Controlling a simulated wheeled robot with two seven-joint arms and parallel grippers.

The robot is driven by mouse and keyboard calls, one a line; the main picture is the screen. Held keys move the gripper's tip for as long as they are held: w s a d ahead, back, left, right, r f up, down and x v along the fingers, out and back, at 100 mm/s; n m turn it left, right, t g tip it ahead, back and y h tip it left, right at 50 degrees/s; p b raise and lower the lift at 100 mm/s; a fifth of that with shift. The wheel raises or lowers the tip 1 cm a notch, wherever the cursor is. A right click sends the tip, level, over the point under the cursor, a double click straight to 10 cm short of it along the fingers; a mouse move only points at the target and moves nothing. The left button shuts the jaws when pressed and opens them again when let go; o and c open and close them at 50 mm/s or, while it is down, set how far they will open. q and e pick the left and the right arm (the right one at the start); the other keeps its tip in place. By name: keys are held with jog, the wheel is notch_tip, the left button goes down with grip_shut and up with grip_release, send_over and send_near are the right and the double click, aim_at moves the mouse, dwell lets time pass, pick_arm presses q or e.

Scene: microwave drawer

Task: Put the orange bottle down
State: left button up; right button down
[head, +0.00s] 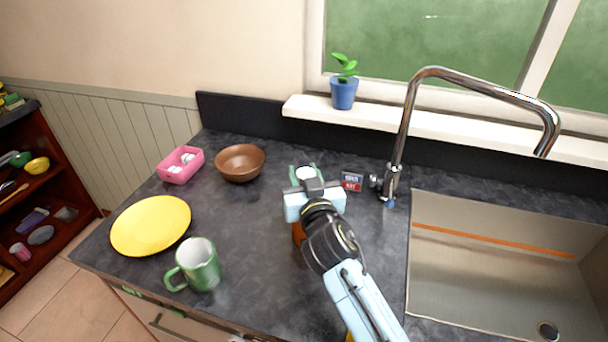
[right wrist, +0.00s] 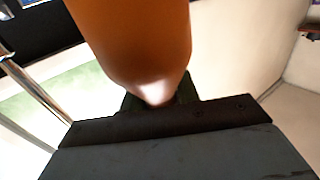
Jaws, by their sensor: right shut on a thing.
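The orange bottle (head: 298,233) is mostly hidden behind my right gripper in the head view; only a small orange patch shows at its left edge. My right gripper (head: 311,196) is over the middle of the dark countertop (head: 262,255), shut on the bottle. In the right wrist view the orange bottle (right wrist: 135,35) fills the upper middle, close to the dark gripper part (right wrist: 165,118). I cannot tell whether the bottle touches the counter. My left gripper is not in view.
A green mug (head: 200,265), yellow plate (head: 151,225), pink container (head: 181,165) and brown bowl (head: 240,163) stand to the left. A green-and-white item (head: 305,172) and small box (head: 352,181) are behind my gripper. The sink (head: 490,270) and faucet (head: 402,140) are right.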

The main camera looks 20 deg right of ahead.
jog(key=c, duration=1)
grip_release()
jog(key=shift+c, duration=0.2)
